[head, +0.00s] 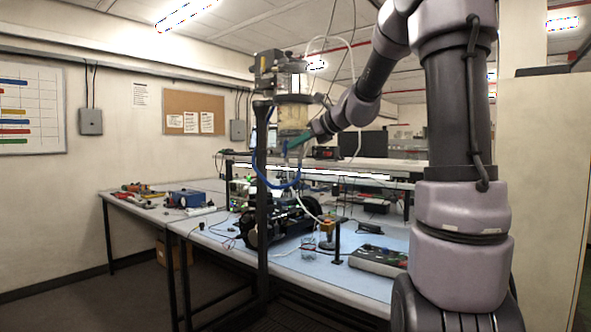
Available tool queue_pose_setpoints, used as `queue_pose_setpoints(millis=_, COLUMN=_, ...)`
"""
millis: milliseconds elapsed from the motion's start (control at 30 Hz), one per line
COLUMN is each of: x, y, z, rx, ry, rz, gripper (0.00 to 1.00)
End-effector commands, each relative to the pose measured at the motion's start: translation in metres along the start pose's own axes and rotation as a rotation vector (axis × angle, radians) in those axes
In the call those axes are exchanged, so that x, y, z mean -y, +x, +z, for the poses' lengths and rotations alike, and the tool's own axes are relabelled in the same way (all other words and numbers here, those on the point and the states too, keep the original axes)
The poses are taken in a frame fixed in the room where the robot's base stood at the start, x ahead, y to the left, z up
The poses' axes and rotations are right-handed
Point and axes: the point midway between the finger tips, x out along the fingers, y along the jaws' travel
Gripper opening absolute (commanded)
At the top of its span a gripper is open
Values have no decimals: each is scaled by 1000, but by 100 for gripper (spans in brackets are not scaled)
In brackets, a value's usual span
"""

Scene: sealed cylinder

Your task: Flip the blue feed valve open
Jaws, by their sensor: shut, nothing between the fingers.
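A sealed, clear and yellowish cylinder (293,112) with metal fittings on top is mounted on a dark upright post (261,190). My arm reaches in from the right, and my gripper (300,140) is at the lower right side of the cylinder. The gripper is shut and shows green at its end. A blue hose (277,186) curves down below the cylinder. The blue feed valve cannot be told apart clearly; its handle is too small or hidden by the gripper. I cannot tell whether the gripper touches anything.
A workbench (350,278) stands behind and right of the post. A blue box (187,199) is on the left bench. Open floor shows at the lower left.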

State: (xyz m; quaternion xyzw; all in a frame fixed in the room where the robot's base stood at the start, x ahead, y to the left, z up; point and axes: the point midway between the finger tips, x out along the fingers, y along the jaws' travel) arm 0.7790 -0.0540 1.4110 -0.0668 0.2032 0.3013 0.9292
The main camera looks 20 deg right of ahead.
Motion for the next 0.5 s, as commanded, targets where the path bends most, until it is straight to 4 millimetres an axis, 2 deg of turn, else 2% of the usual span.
queue_pose_setpoints(millis=500, x=0, y=-6, z=13, rx=2, ry=0, rz=1, gripper=0)
